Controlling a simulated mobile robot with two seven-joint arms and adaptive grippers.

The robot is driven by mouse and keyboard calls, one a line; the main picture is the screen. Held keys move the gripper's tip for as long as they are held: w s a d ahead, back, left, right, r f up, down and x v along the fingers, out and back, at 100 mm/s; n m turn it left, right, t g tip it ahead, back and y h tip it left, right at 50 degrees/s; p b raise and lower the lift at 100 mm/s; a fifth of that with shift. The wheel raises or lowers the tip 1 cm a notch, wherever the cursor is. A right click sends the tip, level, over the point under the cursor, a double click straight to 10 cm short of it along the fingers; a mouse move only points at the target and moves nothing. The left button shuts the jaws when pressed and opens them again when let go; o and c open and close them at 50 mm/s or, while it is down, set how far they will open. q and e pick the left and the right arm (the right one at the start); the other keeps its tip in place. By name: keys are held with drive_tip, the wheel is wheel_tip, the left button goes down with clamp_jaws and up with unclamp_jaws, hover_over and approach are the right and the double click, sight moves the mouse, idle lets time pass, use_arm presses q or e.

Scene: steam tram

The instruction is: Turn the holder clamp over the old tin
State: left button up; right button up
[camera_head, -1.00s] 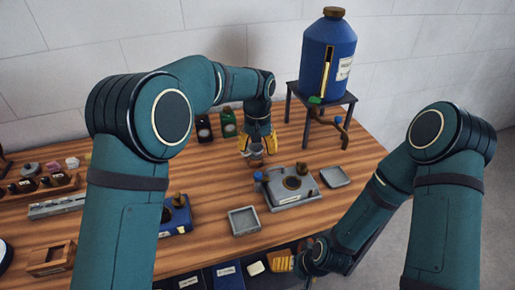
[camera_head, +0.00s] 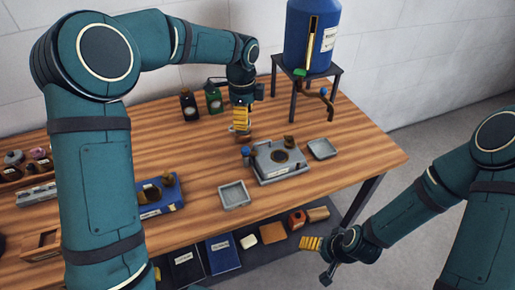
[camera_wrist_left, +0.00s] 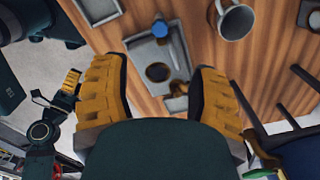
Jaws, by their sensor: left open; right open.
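A grey metal fixture (camera_head: 272,172) stands on the wooden table, with a dark round part (camera_head: 280,156) in its top. A small brown piece (camera_head: 289,143) stands at its back edge and a blue-topped post (camera_head: 246,152) at its left corner. I cannot tell which part is the holder clamp or the old tin. In the left wrist view the fixture (camera_wrist_left: 145,52) lies below and between my fingers, beside a metal cup (camera_wrist_left: 237,22). My left gripper (camera_head: 241,122) is open above the table, behind and left of the fixture. My right gripper (camera_head: 312,243) is open beyond the table's front edge.
Two shallow grey trays (camera_head: 234,194) (camera_head: 322,149) flank the fixture. A blue tank (camera_head: 308,40) on a dark stand is at the back right. A blue box (camera_head: 160,196) is left. A shelf below holds books (camera_head: 222,254). Bare tabletop shows right of the right tray.

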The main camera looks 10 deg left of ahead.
sight(245, 149)
use_arm(q)
wheel_tip(245, 149, down, 14)
drive_tip(key=shift+a+r+b, duration=0.1)
drive_tip(key=shift+b, duration=0.75)
